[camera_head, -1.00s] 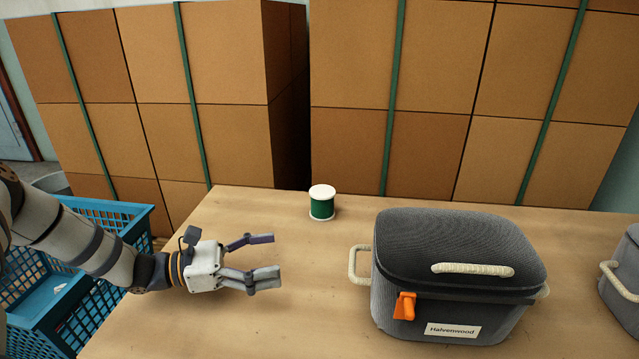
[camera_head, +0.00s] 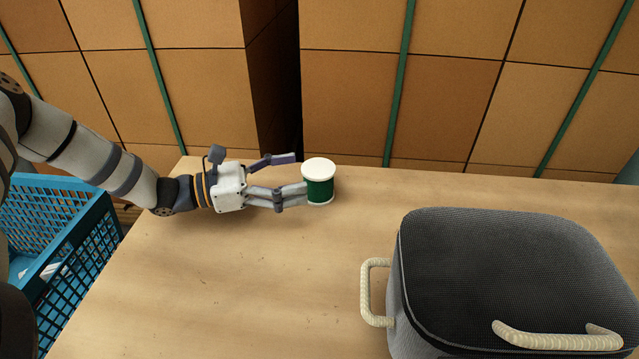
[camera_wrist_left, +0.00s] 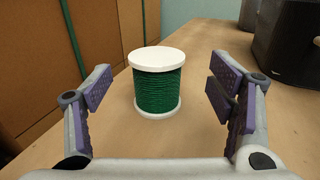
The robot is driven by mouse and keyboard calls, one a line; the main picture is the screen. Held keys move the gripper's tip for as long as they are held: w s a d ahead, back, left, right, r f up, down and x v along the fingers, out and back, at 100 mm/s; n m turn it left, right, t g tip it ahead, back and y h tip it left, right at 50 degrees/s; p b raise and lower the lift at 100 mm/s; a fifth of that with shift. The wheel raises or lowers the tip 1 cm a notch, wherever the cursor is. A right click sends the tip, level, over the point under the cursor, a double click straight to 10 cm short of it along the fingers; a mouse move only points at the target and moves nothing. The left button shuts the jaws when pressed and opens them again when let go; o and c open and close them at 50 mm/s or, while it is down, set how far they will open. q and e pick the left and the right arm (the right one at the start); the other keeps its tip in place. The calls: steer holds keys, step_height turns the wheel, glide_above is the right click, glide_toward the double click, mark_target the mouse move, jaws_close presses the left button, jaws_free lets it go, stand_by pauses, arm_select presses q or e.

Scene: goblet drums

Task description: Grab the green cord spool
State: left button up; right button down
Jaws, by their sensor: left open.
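The green cord spool (camera_head: 319,189) has white end discs and stands upright near the back edge of the wooden table. My left gripper (camera_head: 297,176) is open just to the left of it, fingers pointing at it. In the left wrist view the spool (camera_wrist_left: 158,88) stands ahead between the two open fingers (camera_wrist_left: 163,94), with a gap on each side. The fingers do not touch it there. My right gripper is not in view.
A dark grey case (camera_head: 510,260) with pale rope handles stands at the front right of the table (camera_head: 230,290). A blue crate (camera_head: 80,230) is at the left, beyond the table's edge. Stacked brown boxes (camera_head: 350,100) rise behind the table. The table's middle is clear.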

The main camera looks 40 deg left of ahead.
mark_target(317, 168)
arm_select(q)
steer(key=b+x, duration=0.1)
steer(key=x, duration=0.4)
steer(key=shift+w+r, duration=0.1)
steer(key=shift+w, duration=0.25)
steer(key=c, duration=1.4)
steer(key=shift+r, duration=0.1)
